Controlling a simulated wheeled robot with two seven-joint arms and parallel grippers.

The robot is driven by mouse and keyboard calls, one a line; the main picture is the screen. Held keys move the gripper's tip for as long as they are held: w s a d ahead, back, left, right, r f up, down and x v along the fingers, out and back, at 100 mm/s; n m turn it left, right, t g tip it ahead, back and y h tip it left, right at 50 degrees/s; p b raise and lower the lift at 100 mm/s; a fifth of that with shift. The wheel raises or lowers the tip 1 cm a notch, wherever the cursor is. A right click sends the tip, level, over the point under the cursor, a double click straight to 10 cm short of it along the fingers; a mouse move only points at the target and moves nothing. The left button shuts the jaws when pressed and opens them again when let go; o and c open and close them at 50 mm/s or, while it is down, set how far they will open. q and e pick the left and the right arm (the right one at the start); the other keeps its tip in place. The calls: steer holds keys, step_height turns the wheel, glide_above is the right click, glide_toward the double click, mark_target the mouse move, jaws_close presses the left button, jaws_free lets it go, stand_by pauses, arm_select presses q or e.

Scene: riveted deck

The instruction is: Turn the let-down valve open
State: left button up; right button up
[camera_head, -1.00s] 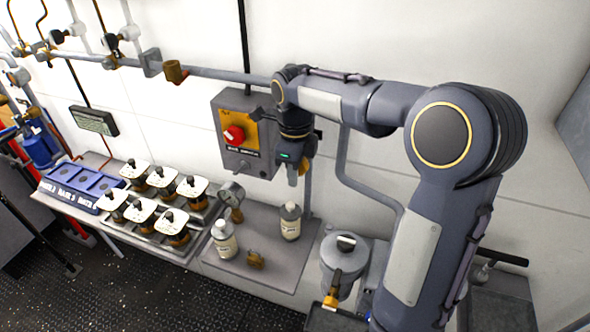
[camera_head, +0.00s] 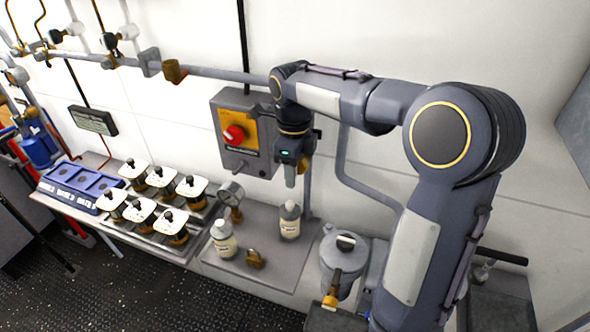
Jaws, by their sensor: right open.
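My right gripper (camera_head: 291,174) points down in front of the wall, just right of the grey switch box (camera_head: 262,155). It is open and nothing shows in it. No valve is clearly marked as the let-down valve. A small brass fitting (camera_head: 255,258) sits on the grey shelf, below and left of the gripper and apart from it. A yellow-brass handle (camera_head: 331,290) shows at the front of a lidded grey pot (camera_head: 344,265), below and right of the gripper. I cannot tell which one is the let-down valve. My left gripper is not in view.
Two bottles (camera_head: 223,240) (camera_head: 289,221) and a gauge (camera_head: 231,192) stand on the shelf below the gripper. Several white-topped jars (camera_head: 171,222) are to the left. The switch box has a red knob (camera_head: 234,134). A pipe (camera_head: 225,75) runs along the wall.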

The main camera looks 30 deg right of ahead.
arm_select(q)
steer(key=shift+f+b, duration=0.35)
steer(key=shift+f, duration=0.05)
arm_select(e)
step_height(320, 180, up, 7)
steer(key=shift+r, duration=0.1)
stand_by(0.3)
